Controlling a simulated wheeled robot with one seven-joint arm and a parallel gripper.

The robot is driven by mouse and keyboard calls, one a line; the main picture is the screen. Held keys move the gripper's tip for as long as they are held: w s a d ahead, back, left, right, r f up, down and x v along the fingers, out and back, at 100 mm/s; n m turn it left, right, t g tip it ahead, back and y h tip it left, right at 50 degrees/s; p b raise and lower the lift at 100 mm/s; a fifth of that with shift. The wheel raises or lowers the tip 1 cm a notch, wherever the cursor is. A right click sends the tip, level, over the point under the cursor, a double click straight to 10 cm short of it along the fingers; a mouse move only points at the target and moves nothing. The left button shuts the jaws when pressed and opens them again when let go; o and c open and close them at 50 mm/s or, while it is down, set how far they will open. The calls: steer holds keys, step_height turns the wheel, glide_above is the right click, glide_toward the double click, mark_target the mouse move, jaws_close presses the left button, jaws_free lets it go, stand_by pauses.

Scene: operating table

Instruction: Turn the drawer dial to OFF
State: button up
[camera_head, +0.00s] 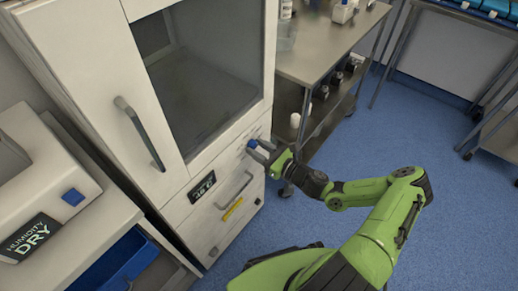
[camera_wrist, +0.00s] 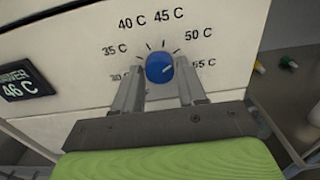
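The round blue dial (camera_wrist: 159,68) sits on the cabinet's pale front, with 35 C to 50 C printed around it and partly covered labels lower down. No OFF label is readable. A faint mark on the dial seems to point right, but I cannot tell exactly where. My gripper (camera_wrist: 158,77) is open, with one finger left and one right of the dial, and gaps show between. The dial also shows in the head view (camera_head: 252,144), with my gripper (camera_head: 260,150) at it. A dark display (camera_wrist: 22,82) left of the dial reads 46 C.
A steel table (camera_head: 325,50) with bottles stands close on the right. A humidity unit (camera_head: 45,190) reading DRY is at the left. Blue floor is open at the right.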

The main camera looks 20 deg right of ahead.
steer(key=c, duration=0.6)
